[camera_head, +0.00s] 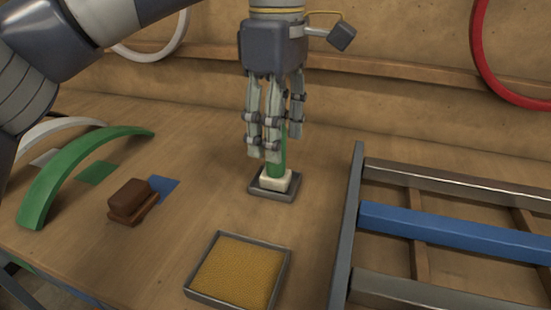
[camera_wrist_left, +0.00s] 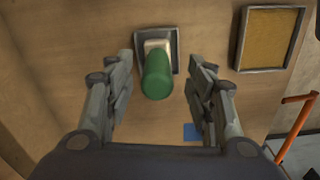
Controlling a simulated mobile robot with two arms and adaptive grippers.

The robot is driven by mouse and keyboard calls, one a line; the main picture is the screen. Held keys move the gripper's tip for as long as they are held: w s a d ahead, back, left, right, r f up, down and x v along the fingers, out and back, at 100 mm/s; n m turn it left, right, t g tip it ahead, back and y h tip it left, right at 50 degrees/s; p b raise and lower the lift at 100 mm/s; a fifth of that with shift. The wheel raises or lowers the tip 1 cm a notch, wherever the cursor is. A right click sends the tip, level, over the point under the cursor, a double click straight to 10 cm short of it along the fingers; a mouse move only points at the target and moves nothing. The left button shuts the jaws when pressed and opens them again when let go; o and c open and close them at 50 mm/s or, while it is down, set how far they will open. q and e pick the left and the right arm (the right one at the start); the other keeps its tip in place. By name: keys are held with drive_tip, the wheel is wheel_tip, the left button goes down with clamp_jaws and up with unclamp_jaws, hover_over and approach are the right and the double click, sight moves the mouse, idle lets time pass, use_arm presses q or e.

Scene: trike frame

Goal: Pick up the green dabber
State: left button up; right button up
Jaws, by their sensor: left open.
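The green dabber (camera_head: 277,166) stands upright with its pale block end in a small dark grey tray (camera_head: 286,194) on the wooden table. In the left wrist view the dabber's green handle (camera_wrist_left: 156,75) shows end-on between my fingers. My left gripper (camera_head: 268,152) points down from above, with its fingers open on either side of the handle's upper part. In the left wrist view both fingers of the gripper (camera_wrist_left: 163,88) stand apart from the handle, with clear gaps at each side. The fingers partly hide the handle in the head view. My right gripper is in neither view.
A yellow pad in a grey tray (camera_head: 194,287) lies in front of the dabber. A brown block (camera_head: 131,199) sits at left beside a blue patch (camera_head: 165,188). A green arch (camera_head: 62,165) stands farther left. A metal frame with a blue bar (camera_head: 440,231) fills the right side.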

sight(274, 177)
use_arm(q)
wheel_tip(274, 177, down, 3)
drive_tip(key=shift+w+f+p, duration=0.15)
drive_tip(key=shift+f+p, duration=0.05)
drive_tip(key=shift+p, duration=0.6)
drive_tip(key=shift+a+f, duration=0.1)
drive_tip(key=shift+f, duration=0.5)
drive_tip(key=c, duration=1.2)
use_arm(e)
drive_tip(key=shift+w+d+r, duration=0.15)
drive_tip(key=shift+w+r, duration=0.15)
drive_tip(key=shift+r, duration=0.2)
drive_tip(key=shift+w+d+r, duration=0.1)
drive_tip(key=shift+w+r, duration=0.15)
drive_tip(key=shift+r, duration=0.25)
